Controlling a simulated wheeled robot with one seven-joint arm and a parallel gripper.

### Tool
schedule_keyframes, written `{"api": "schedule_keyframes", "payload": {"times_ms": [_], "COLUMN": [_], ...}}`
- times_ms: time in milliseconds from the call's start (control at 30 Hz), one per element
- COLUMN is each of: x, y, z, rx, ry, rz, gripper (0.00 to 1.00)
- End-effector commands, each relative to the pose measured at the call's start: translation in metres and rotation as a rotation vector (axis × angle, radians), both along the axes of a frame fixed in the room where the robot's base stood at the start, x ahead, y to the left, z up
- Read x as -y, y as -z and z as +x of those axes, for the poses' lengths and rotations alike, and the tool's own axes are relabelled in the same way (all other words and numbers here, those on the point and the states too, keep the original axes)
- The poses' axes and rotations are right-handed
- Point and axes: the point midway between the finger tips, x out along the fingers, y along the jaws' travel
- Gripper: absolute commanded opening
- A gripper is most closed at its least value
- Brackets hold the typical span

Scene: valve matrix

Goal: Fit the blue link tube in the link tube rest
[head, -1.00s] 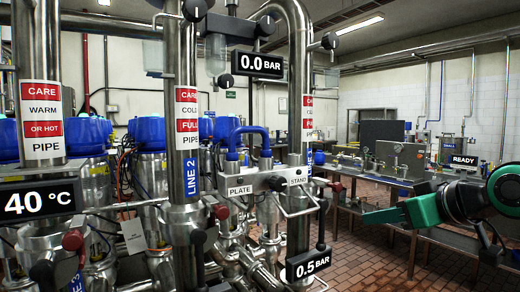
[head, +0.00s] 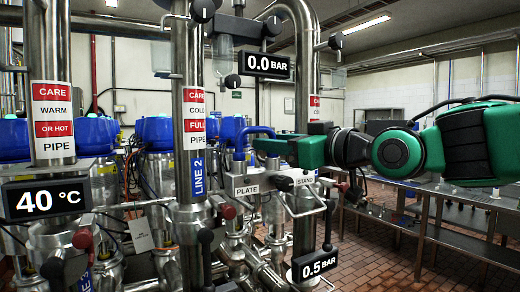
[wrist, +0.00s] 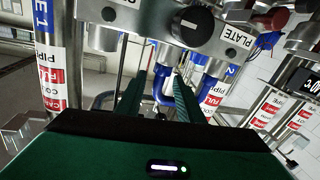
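The blue link tube (head: 240,143) is an upside-down U standing over the grey block with the PLATE and STAND labels (head: 268,183). My gripper (head: 257,146) reaches in from the right at the tube's height and covers its right leg in the head view. In the wrist view the green fingers are apart, and the blue tube (wrist: 161,88) shows in the space between them. I cannot tell whether either finger touches it. The link tube rest cannot be picked out for certain; the STAND label (head: 305,181) is on the block's right part.
A steel pipe with a LINE 2 label (head: 198,178) stands left of the block. A 0.0 BAR display (head: 265,65) hangs above and a 0.5 BAR display (head: 315,263) is below. A black knob (wrist: 189,24) is close in the wrist view. A steel bench (head: 460,240) stands at right.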

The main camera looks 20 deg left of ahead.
Motion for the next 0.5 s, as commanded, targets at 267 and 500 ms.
{"api": "schedule_keyframes", "payload": {"times_ms": [267, 500], "x": [-0.032, -0.041], "y": [0.002, 0.001], "z": [0.02, 0.026], "rx": [-0.001, -0.001], "ry": [-0.002, 0.001], "rz": [-0.001, 0.0], "gripper": [0.34, 0.34]}}
